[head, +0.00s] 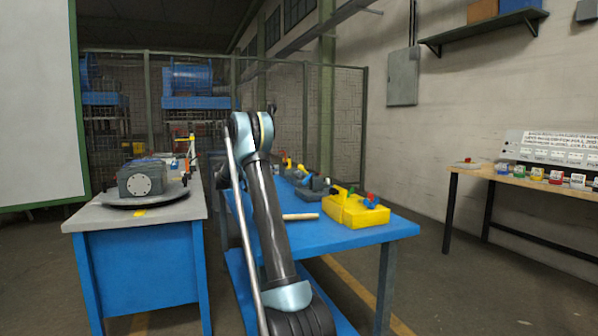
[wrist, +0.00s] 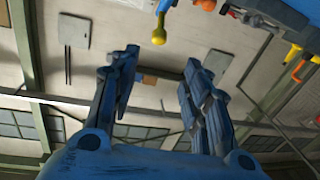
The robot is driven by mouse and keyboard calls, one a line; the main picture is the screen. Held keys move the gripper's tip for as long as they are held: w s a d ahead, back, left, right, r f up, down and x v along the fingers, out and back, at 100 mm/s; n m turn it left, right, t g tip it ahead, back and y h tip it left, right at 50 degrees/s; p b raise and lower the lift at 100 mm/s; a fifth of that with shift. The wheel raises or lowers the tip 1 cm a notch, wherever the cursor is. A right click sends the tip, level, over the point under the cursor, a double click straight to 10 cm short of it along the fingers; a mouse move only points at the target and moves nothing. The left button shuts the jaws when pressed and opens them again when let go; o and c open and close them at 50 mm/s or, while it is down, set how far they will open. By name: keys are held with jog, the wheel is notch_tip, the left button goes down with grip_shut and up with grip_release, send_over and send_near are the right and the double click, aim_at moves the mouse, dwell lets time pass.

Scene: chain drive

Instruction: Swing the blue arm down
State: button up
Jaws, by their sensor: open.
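My gripper (wrist: 160,62) shows in the wrist view with its two blue fingers spread apart and nothing between them. In the head view my arm's dark link stands in front of the blue table, and the gripper itself cannot be made out. I cannot single out the blue arm for sure. Small blue parts (head: 301,169) show among yellow and red ones at the back of the blue table (head: 352,238). A yellow-knobbed lever (wrist: 158,30) shows at the top of the wrist view, apart from the fingers.
A yellow block (head: 357,213) with green, red and blue parts sits near the table's right corner. A wooden rod (head: 300,216) lies beside it. At left, a grey machine (head: 142,181) stands on another bench. A wooden bench (head: 540,184) stands at right.

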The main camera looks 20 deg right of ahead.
aim_at(300, 167)
jog(key=w+d, duration=0.1)
jog(key=d, duration=0.4)
jog(key=w+d, duration=0.1)
jog(key=d, duration=0.5)
jog(key=w+d, duration=0.1)
jog(key=d, duration=0.4)
jog(key=shift+d, duration=0.35)
grip_shut()
